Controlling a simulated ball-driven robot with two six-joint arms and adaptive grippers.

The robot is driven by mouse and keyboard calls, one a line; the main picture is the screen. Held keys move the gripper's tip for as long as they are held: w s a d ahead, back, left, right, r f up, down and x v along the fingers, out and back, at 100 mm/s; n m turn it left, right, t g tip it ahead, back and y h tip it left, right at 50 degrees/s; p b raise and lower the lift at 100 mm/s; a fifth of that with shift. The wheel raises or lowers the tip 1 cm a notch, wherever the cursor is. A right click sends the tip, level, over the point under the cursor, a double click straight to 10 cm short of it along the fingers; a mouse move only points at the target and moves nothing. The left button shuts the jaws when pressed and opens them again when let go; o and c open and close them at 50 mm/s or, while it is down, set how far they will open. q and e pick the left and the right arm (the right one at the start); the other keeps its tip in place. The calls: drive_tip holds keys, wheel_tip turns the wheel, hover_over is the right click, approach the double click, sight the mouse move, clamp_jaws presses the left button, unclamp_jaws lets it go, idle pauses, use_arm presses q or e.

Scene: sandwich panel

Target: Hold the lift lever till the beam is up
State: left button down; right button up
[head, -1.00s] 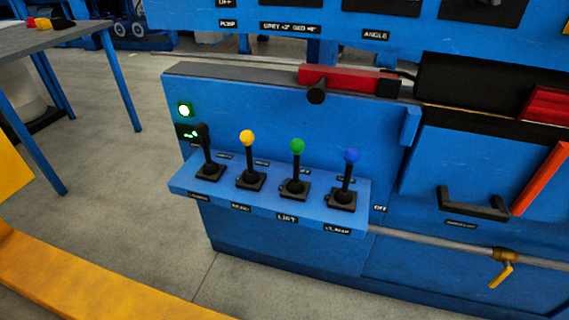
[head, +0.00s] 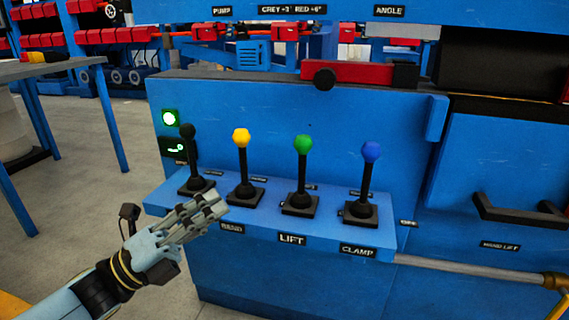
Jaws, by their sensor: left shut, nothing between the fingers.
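The lift lever has a green knob (head: 303,146) on a black stem and stands upright above the LIFT label (head: 292,239) on the blue shelf. My left gripper (head: 219,205) is shut and empty. It is in front of the shelf's left part, left of the lift lever and apart from it, and it overlaps the shelf edge in the picture. My right gripper is not in view. I cannot identify the beam in this view.
A black-knobbed lever (head: 188,133), a yellow-knobbed lever (head: 241,139) and a blue-knobbed lever (head: 371,154) share the shelf. A green lamp (head: 170,118) glows on the panel. A grey-topped table (head: 52,69) stands at the left. A pipe (head: 470,271) runs at the lower right.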

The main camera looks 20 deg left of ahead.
sight(296, 147)
use_arm(q)
drive_tip(key=b+x, duration=0.1)
drive_tip(key=x, duration=1.3)
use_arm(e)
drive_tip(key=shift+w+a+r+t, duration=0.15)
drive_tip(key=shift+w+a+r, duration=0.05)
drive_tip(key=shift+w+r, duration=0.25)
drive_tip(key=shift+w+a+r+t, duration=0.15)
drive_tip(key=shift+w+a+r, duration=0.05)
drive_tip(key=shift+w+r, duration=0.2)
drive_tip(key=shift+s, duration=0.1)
